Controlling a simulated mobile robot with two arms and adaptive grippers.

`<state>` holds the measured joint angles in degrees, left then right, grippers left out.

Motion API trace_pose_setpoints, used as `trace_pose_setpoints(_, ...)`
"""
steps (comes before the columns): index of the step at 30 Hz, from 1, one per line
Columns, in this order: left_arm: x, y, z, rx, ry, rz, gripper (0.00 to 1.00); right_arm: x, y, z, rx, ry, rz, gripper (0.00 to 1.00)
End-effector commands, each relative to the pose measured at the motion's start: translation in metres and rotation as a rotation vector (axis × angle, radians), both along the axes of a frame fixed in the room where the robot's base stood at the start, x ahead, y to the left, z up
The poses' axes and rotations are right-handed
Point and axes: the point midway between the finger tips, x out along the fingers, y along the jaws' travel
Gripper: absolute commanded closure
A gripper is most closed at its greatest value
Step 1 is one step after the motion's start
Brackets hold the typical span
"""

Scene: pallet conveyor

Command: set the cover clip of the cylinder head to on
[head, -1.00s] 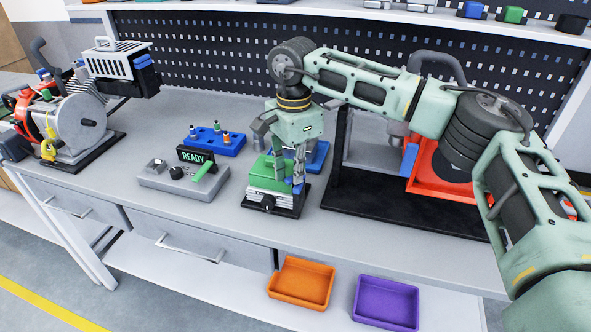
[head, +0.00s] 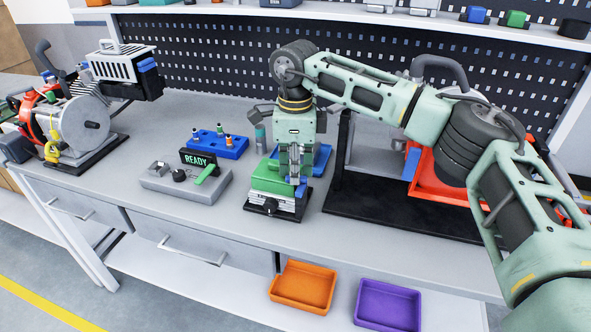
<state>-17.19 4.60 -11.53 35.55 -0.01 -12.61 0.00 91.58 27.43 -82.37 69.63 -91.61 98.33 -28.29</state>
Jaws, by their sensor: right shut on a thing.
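The cylinder head (head: 268,198) is a grey finned block with a green cover (head: 268,176), on a small black base on the workbench. A small blue clip (head: 301,187) sits at the right side of the cover. My right gripper (head: 294,180) points straight down at that side, with its fingers close together on the blue clip. The fingers hide part of the clip and the right end of the cover, so the clip's exact position is hard to tell. My left gripper is out of view.
A grey control box (head: 190,188) with a READY display stands left of the cylinder head, a blue peg tray (head: 219,146) behind it. An engine (head: 75,130) stands far left. An orange-red machine (head: 440,185) on a black base stands right. Orange (head: 303,286) and purple (head: 388,304) bins sit lower in front.

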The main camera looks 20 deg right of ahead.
Motion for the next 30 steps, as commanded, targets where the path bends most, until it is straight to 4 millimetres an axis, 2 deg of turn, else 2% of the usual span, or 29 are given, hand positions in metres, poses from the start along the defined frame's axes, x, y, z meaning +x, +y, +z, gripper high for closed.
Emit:
trace_pose_setpoints(12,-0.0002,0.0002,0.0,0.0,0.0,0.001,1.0,0.0004,0.0001,0.0004,0.001,-0.001,-0.007,1.0)
trace_pose_setpoints(13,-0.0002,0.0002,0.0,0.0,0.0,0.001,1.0,0.0004,0.0001,0.0004,0.001,-0.001,-0.007,0.85)
trace_pose_setpoints(19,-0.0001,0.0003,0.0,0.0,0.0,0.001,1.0,0.0004,0.0001,0.0004,0.001,-0.001,-0.006,0.68)
trace_pose_setpoints(30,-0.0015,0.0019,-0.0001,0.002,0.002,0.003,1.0,0.0005,-0.0003,0.0014,0.0,-0.001,-0.007,0.67)
